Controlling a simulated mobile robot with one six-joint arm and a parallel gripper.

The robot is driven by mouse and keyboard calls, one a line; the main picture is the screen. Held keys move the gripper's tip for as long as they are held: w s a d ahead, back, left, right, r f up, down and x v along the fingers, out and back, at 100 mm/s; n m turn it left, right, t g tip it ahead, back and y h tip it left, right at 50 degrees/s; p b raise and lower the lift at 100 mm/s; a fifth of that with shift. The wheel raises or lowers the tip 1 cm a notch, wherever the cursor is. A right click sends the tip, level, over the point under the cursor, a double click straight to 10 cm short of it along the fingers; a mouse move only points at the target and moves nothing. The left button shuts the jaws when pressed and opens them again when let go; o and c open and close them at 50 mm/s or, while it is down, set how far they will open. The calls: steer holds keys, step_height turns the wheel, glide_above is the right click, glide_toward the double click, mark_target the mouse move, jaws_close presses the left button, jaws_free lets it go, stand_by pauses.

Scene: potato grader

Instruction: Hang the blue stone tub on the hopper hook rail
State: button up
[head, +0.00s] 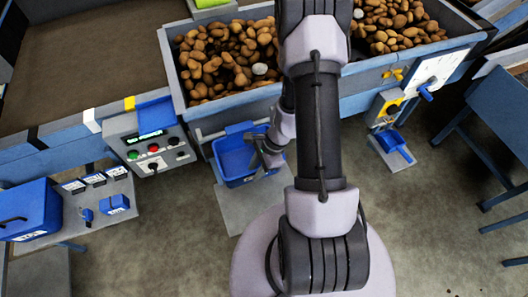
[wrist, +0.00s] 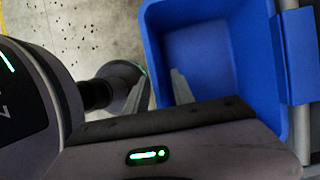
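The blue stone tub (head: 232,160) is upright at the front of the hopper, below its left part. In the wrist view the tub (wrist: 215,60) fills the upper right, and its inside looks empty. A blue flap on its far side lies against a grey bar (wrist: 304,135), seemingly the hook rail (head: 222,131). My gripper (head: 268,155) is at the tub's right wall. In the wrist view my gripper (wrist: 160,88) has one finger inside the tub and one outside, with the wall between. Whether the fingers press on it is unclear.
The hopper (head: 275,92) holds many potatoes. A control box (head: 150,142) with buttons stands left of the tub. A blue bin (head: 30,208) and a grey shelf (head: 95,210) are further left. The floor (head: 420,220) at right is clear.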

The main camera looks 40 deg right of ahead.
steer(key=p+v, duration=0.5)
steer(key=v, duration=0.9)
steer(key=w+a+r+n+t+h+b, duration=0.1)
steer(key=w+a+r+n+b, duration=0.2)
steer(key=a+r+n+b, duration=0.55)
steer(key=s+a+r+n+t+h+b, duration=0.1)
steer(key=s+a+n+t+b, duration=0.2)
steer(key=s+a+n+b, duration=0.5)
steer(key=s+a+b, duration=0.1)
steer(key=a+b, duration=0.1)
steer(key=b, duration=0.1)
steer(key=shift+s+r+b, duration=0.15)
steer(key=shift+r+b, duration=0.1)
steer(key=shift+b, duration=0.05)
steer(key=shift+a, duration=0.1)
